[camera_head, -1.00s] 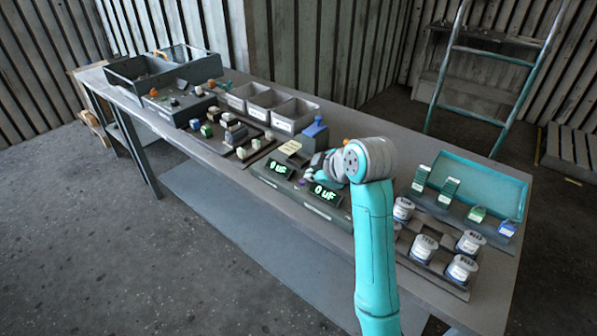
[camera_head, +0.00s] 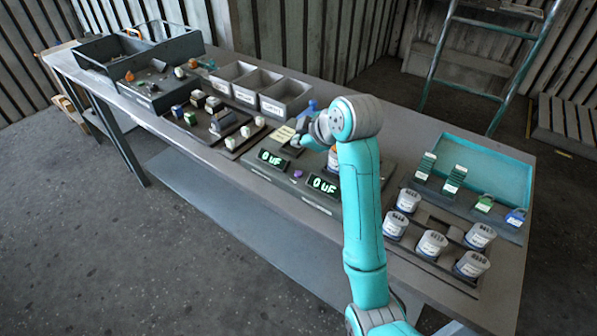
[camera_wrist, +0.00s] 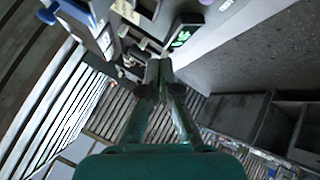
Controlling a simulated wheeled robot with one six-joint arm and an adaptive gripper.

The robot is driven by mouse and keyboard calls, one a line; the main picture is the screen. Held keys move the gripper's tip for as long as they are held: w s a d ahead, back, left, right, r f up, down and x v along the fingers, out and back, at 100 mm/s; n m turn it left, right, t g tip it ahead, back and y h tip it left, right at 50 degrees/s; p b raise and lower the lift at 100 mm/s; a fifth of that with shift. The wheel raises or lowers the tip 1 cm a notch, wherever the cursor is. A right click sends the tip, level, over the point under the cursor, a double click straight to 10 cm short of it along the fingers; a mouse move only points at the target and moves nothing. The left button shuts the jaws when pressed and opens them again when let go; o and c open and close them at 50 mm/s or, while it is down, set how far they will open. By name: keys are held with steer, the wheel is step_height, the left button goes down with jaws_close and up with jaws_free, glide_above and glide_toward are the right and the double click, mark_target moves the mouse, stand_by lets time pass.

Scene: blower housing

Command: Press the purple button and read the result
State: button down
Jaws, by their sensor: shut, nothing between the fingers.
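The small purple button (camera_head: 297,174) sits on the grey test panel between two lit green displays, and I see no contact on it. The left display (camera_head: 272,159) and the right display (camera_head: 324,186) both read "0 UF". My gripper (camera_head: 296,141) is above and behind the panel in the head view, partly hidden by my wrist. In the wrist view my gripper's fingers (camera_wrist: 158,70) are together and empty. A green-lit display (camera_wrist: 180,38) shows just beyond them, too small to read.
Several white-lidded jars (camera_head: 431,243) stand in a holder at right, near a teal-backed rack (camera_head: 484,172). Grey bins (camera_head: 286,97) and a tray of small parts (camera_head: 196,121) are at left. An orange-and-white item (camera_head: 333,158) stands beside my arm.

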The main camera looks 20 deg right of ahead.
mark_target(300, 174)
steer(key=shift+f, duration=3.8)
steer(key=shift+f, duration=0.85)
steer(key=shift+r, duration=0.9)
steer(key=shift+r, duration=2.5)
steer(key=shift+s, duration=0.1)
